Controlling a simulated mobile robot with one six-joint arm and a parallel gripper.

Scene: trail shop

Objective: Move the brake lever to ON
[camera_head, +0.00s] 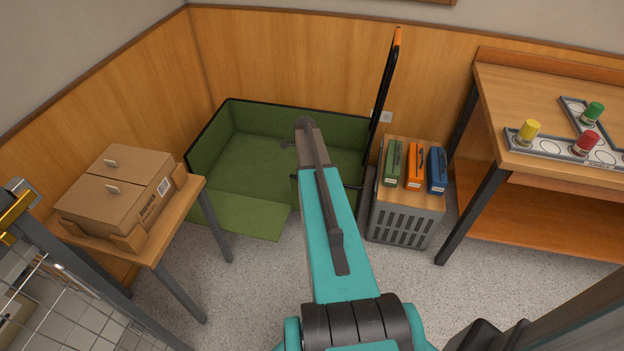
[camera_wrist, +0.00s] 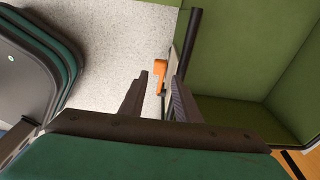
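The brake lever (camera_wrist: 161,68) is a small orange handle beside the green wagon's wall in the wrist view. A thin dark stem shows below it. In the head view my arm hides it. Its ON and OFF marks are not legible. My gripper (camera_wrist: 159,78) is open, its two dark fingers apart, with the lever showing between the fingertips. I cannot tell whether they touch it. The green wagon (camera_head: 235,212) stands in the corner in the head view, its front flap down; my gripper (camera_head: 301,136) is over its near right side.
A black pull handle (camera_head: 384,85) with an orange tip rises behind my gripper. A grey crate (camera_head: 405,222) with three boxes stands right of the wagon. A small table (camera_head: 190,190) with cartons is at left, a workbench (camera_head: 485,185) at right. Speckled floor in front is clear.

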